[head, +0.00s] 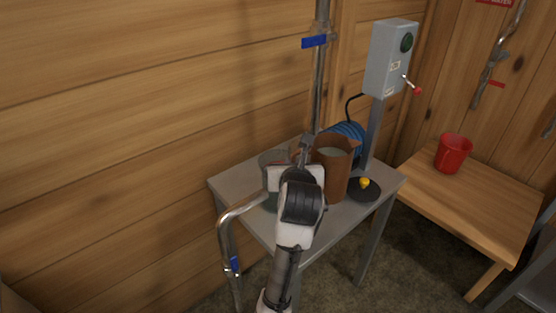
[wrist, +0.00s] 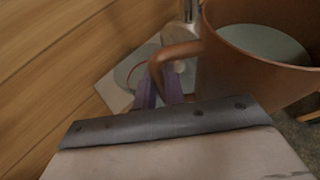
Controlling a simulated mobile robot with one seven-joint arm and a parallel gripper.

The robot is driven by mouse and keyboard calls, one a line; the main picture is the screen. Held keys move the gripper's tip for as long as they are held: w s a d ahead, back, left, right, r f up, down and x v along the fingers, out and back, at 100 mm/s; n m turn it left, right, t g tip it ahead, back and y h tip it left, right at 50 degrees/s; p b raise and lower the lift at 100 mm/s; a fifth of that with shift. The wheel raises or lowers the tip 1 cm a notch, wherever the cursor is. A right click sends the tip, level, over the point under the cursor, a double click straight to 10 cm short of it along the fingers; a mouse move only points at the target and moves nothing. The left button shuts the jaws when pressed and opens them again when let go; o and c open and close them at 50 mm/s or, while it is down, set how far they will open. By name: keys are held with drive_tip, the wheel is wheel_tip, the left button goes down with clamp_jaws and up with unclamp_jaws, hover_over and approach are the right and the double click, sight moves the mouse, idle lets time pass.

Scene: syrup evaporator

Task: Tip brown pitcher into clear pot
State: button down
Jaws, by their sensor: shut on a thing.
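The brown pitcher (head: 336,180) is at the middle of the small grey table, about upright, with pale liquid inside. It fills the right of the wrist view (wrist: 232,70), with its handle (wrist: 178,51) toward my gripper. My gripper (wrist: 161,88) is shut on that handle; in the head view my gripper (head: 301,156) is left of the pitcher and partly hides it. The clear pot (head: 270,158) stands on the table left of the pitcher, largely hidden by my wrist. Its round outline shows faintly in the wrist view (wrist: 124,74). I cannot tell whether the pitcher touches the table.
A black round dish with a yellow thing (head: 364,183) lies right of the pitcher. A blue coil (head: 349,133) and a grey switch box (head: 390,60) are behind. A vertical pipe (head: 319,80) rises at the back. A red mug (head: 453,153) stands on the wooden bench (head: 480,203).

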drive_tip(key=shift+r, duration=0.3)
drive_tip(key=p, duration=0.1)
drive_tip(key=r+n+p, duration=0.1)
drive_tip(key=p, duration=0.1)
drive_tip(key=shift+w+a+r+g+h, duration=0.1)
drive_tip(key=shift+w+a+g+h, duration=0.05)
drive_tip(key=shift+a+g+h, duration=0.2)
drive_tip(key=n+g+h+p, duration=0.1)
drive_tip(key=p, duration=0.1)
drive_tip(key=h+p, duration=0.1)
drive_tip(key=p, duration=0.1)
drive_tip(key=shift+w+a+f+n+g, duration=0.3)
drive_tip(key=shift+a+n+g, duration=0.05)
drive_tip(key=shift+a+n, duration=0.05)
drive_tip(key=shift+w+a+r+n+g+h+p, duration=0.1)
drive_tip(key=shift+a+n+g+h+p, duration=0.25)
drive_tip(key=shift+p, duration=0.65)
drive_tip(key=shift+d+r+n+g+h+p, duration=0.15)
drive_tip(key=shift+d+n+g+h+p, duration=0.25)
drive_tip(key=shift+h+p, duration=0.7)
idle(0.3)
drive_tip(key=shift+s+d+f+n+g+h+p, duration=0.3)
drive_tip(key=shift+f+n+p, duration=0.2)
drive_tip(key=shift+p, duration=0.45)
idle(0.5)
